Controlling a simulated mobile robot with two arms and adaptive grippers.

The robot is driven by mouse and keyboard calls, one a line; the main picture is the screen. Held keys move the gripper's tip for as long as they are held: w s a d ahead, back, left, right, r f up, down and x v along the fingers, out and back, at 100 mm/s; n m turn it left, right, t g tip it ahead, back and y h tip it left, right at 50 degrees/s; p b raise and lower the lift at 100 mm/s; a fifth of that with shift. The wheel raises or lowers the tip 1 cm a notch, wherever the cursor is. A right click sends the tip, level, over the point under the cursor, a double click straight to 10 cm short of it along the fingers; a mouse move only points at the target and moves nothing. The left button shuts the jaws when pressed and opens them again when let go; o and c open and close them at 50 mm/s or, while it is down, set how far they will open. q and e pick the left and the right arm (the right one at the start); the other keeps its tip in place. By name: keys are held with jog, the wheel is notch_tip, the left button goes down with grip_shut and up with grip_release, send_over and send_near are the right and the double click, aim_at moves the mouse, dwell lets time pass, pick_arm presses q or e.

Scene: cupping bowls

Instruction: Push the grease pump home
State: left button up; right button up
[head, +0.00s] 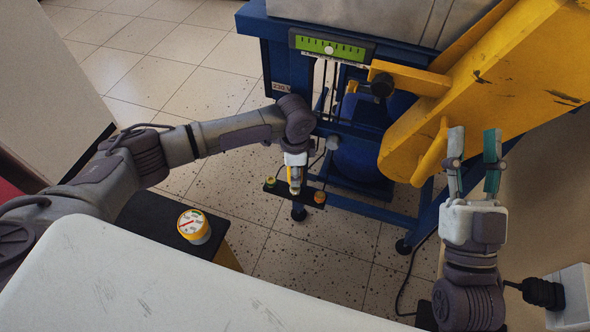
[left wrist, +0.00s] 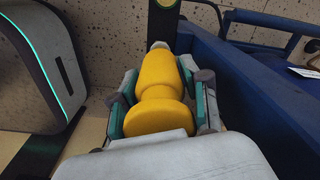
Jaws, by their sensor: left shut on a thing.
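My left gripper (head: 295,176) reaches in from the left beside the blue machine and points down over a small black bar. It is shut on a yellow waisted handle, which I take to be the grease pump (left wrist: 161,83). In the left wrist view the handle lies between the teal finger pads, with a round flange nearest the camera. In the head view the fingers hide most of it. My right gripper (head: 473,150) is open and empty at the right, its two teal-padded fingers pointing up, close to the yellow arm of the machine.
The blue machine frame (head: 288,75) carries a green scale (head: 330,47) and a big yellow arm (head: 480,85). The black bar (head: 307,195) has a yellow and an orange cap. A yellow dial gauge (head: 194,226) stands on a black-topped stand. A black plug (head: 541,293) sits at lower right.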

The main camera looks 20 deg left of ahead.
jog(key=shift+w+f+g, duration=0.35)
jog(key=shift+f+g, duration=0.1)
jog(key=shift+g, duration=0.05)
pick_arm(q)
jog(key=shift+p, duration=0.45)
pick_arm(e)
jog(key=shift+w+f+g+h, duration=0.15)
jog(key=shift+g+h, duration=0.15)
jog(key=shift+g, duration=0.2)
pick_arm(q)
jog(key=shift+f+b, duration=0.45)
jog(key=shift+f, duration=0.6)
pick_arm(e)
jog(key=shift+s+t, duration=0.3)
jog(key=shift+t, duration=0.4)
pick_arm(q)
jog(key=shift+f, duration=0.4)
pick_arm(e)
jog(key=shift+s+r+t+y, duration=0.2)
jog(key=shift+s+r+t, duration=0.1)
jog(key=shift+r, duration=0.2)
jog(key=shift+s+r+t+y, duration=0.2)
jog(key=shift+s+r+t, duration=0.1)
jog(key=shift+r, duration=0.15)
